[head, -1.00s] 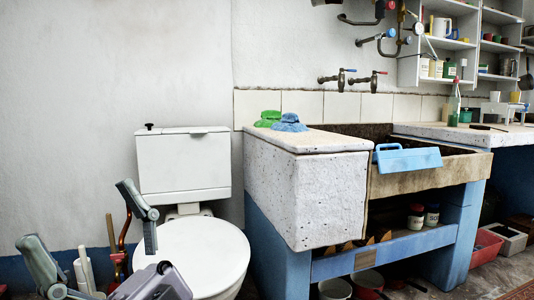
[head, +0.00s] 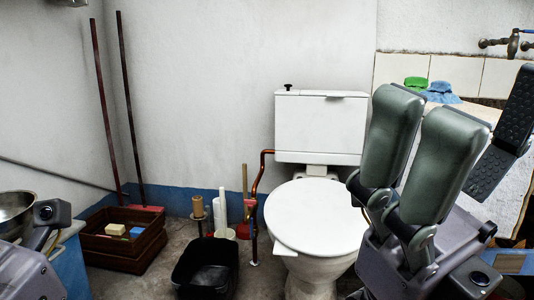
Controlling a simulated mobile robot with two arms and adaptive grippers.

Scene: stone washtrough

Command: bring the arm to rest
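My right gripper (head: 465,95) stands large at the right, fingers pointing up. Two grey-green finger backs are on its left side and a dark ridged finger is on its right. The fingers are apart, and I see nothing held between them. It hides part of the stone trough (head: 520,165) and overlaps the toilet's right edge in the picture. At the lower left edge, a grey part of my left arm (head: 20,272) shows with a dark round joint. The fingers of my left gripper cannot be made out.
A white toilet (head: 317,215) with closed lid stands mid-picture. Left of it are a black bin (head: 205,268), a wooden crate (head: 120,245) with sponges, and long poles against the wall. A metal bowl (head: 14,208) sits at far left. Green and blue cloths lie on the trough.

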